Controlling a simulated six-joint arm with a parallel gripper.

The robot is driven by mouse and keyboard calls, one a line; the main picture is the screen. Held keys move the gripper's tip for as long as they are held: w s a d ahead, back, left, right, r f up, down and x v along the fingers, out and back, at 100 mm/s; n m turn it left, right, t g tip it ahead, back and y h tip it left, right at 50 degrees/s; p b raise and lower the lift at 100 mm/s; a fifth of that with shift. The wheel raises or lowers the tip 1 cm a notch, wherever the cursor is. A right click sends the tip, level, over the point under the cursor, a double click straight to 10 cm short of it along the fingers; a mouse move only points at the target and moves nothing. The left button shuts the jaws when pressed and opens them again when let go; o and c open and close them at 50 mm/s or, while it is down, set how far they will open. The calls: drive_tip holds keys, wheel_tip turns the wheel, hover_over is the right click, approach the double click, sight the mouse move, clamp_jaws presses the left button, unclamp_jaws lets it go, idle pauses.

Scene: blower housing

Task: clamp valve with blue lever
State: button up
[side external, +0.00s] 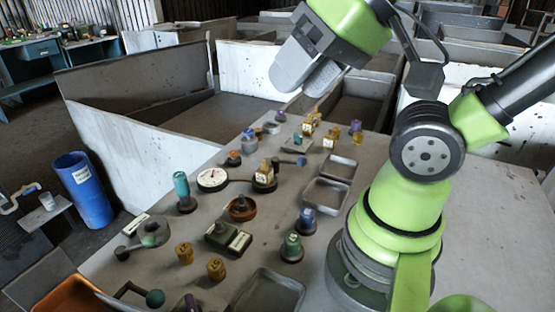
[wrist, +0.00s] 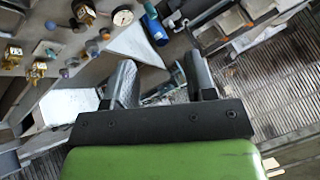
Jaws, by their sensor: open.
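A brass valve (side external: 265,176) on a round dark base stands in the middle of the bench in the side view. A short lever with a blue ball end (side external: 301,162) points right from it. In the wrist view, what appears to be this valve (wrist: 84,12) is at the top left, with a small blue ball (wrist: 50,25) left of it. My gripper (side external: 304,82) hangs high above the far part of the bench, well apart from the valve. In the wrist view my gripper (wrist: 160,76) has its two fingers wide apart with nothing between them.
A white dial gauge (side external: 212,179) sits just left of the valve. A teal-capped post (side external: 181,190), a green block (side external: 228,238) and several knobs crowd the bench. Empty metal trays (side external: 326,195) lie to the right. A blue drum (side external: 85,190) stands on the floor at left.

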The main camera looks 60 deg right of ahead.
drive_tip(key=w+d+n+g+h, duration=0.1)
drive_tip(key=w+d+g, duration=0.1)
drive_tip(key=w+d, duration=0.25)
drive_tip(key=n+g+y, duration=0.1)
drive_tip(key=n+g, duration=0.4)
drive_tip(key=g, duration=0.1)
hover_over(301, 158)
drive_tip(key=d, duration=0.2)
wheel_tip(301, 158, down, 18)
drive_tip(key=f, duration=0.3)
drive_tip(key=a+f, duration=0.1)
drive_tip(key=f, duration=0.5)
drive_tip(key=shift+a+f, duration=0.15)
drive_tip(key=shift+a, duration=0.15)
drive_tip(key=shift+c, duration=0.2)
clamp_jaws()
